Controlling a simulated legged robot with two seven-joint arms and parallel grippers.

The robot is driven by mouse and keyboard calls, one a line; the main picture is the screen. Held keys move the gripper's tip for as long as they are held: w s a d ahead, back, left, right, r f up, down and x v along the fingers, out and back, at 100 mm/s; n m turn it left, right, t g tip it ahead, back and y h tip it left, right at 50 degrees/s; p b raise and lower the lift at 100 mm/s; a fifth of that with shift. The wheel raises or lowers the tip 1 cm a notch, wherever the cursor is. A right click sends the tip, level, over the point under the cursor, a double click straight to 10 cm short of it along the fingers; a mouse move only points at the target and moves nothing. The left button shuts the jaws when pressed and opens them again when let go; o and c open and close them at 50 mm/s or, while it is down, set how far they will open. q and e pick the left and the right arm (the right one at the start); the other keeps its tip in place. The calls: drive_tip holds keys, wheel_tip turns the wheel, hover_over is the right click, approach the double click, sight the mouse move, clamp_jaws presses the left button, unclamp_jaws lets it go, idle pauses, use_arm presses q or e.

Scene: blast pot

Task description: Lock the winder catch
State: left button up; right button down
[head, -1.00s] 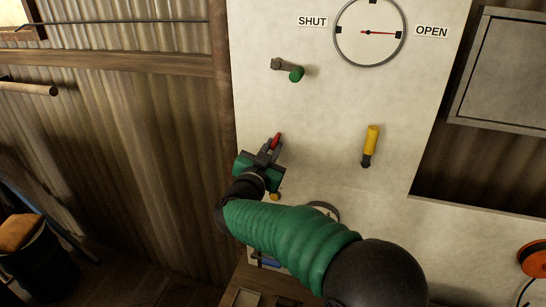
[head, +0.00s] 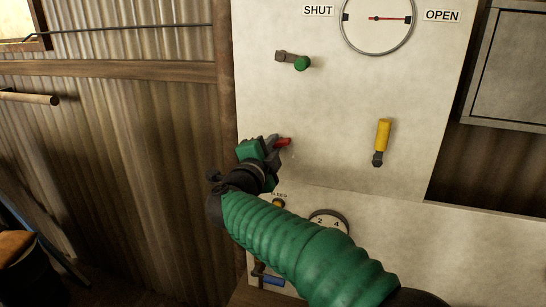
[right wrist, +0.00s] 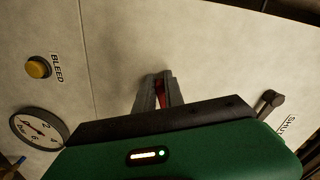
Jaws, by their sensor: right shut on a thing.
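A small red lever (head: 284,141), which I take to be the winder catch, sits on the pale panel (head: 330,110) at its left side. It points right, nearly level, in the head view. My right gripper (head: 272,146) is at the lever with its jaws shut on it. In the right wrist view the dark fingers (right wrist: 157,92) close around the red lever (right wrist: 165,88), and most of it is hidden between them. The lever's mount is hidden behind the gripper. My left gripper is not in view.
Above is a crank with a green knob (head: 302,63); to the right hangs a yellow handle (head: 383,135). A large dial (head: 377,35) has its needle towards OPEN. Below are a yellow BLEED button (right wrist: 38,67) and a small gauge (head: 328,217). The panel between lever and yellow handle is bare.

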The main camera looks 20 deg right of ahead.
drive_tip(key=shift+m+b, duration=0.95)
drive_tip(key=shift+m, duration=0.45)
drive_tip(key=c, duration=1.4)
unclamp_jaws()
drive_tip(key=shift+a, duration=0.1)
drive_tip(key=b+v, duration=0.4)
drive_tip(key=v, duration=1.2)
drive_tip(key=shift+s+a, duration=0.2)
drive_tip(key=shift+a, duration=0.1)
